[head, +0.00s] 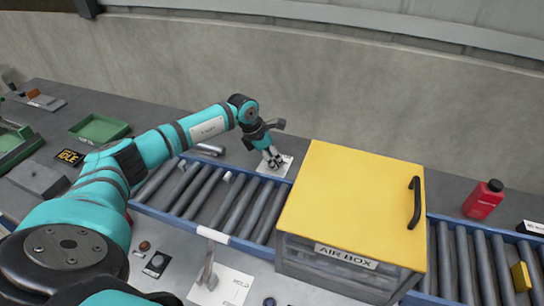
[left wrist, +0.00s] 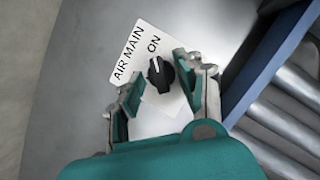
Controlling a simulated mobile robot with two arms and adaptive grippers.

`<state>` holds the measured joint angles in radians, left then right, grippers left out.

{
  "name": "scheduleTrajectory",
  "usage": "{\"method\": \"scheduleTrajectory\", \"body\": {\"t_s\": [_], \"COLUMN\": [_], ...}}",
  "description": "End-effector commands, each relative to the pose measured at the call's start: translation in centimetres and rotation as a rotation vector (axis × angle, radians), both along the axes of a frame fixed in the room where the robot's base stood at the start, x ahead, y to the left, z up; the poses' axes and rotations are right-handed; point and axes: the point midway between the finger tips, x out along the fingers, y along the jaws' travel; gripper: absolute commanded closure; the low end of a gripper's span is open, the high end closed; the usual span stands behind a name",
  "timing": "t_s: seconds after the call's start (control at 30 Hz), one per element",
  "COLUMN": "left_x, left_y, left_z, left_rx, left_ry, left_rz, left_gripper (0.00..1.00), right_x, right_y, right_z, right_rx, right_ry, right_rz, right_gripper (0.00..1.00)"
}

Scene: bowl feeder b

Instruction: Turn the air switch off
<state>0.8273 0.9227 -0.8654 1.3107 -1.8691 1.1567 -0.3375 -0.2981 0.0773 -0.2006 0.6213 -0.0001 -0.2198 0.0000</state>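The air switch is a black rotary knob (left wrist: 160,74) on a white plate (left wrist: 128,60) marked "AIR MAIN" and "ON". The knob's white mark points toward the word "ON". In the head view the plate (head: 285,167) lies on the grey surface behind the conveyor, left of the yellow box. My left gripper (head: 273,160) is over the plate and hides the knob there. In the left wrist view my left gripper (left wrist: 163,92) is open, with one finger to each side of the knob and gaps between. My right gripper is not in view.
A yellow-topped air box (head: 350,195) with a black handle stands over the roller conveyor (head: 215,195), close to the right of my left gripper. A concrete wall (head: 300,95) rises behind. A red bottle (head: 483,202) and a green tray (head: 98,128) stand farther off.

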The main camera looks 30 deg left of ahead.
Motion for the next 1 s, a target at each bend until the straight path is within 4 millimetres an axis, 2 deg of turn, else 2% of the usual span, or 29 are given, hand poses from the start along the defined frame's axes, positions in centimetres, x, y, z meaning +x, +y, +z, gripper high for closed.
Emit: {"method": "scheduleTrajectory", "body": {"t_s": [0.07, 0.3, 0.37, 0.73, 1.0], "left_x": [-0.01, -0.02, -0.02, -0.04, -0.11], "left_y": [0.0, 0.01, 0.01, 0.0, -0.11], "left_z": [0.0, 0.02, 0.02, 0.05, 0.04], "left_rx": [0.0, 0.0, 0.0, 0.001, 0.001], "left_ry": [0.0, 0.0, 0.0, 0.001, 0.001], "left_rz": [0.0, 0.0, 0.0, 0.023, 0.159], "left_gripper": [0.63, 0.95, 1.0, 1.0, 1.0], "right_x": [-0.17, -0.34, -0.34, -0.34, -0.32], "right_y": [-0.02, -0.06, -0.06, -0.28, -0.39], "right_z": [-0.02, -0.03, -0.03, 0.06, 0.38], "right_rx": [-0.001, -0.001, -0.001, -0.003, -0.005], "right_ry": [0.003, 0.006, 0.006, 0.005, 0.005], "right_rz": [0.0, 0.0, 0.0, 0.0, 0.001], "right_gripper": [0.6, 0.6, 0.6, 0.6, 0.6]}}
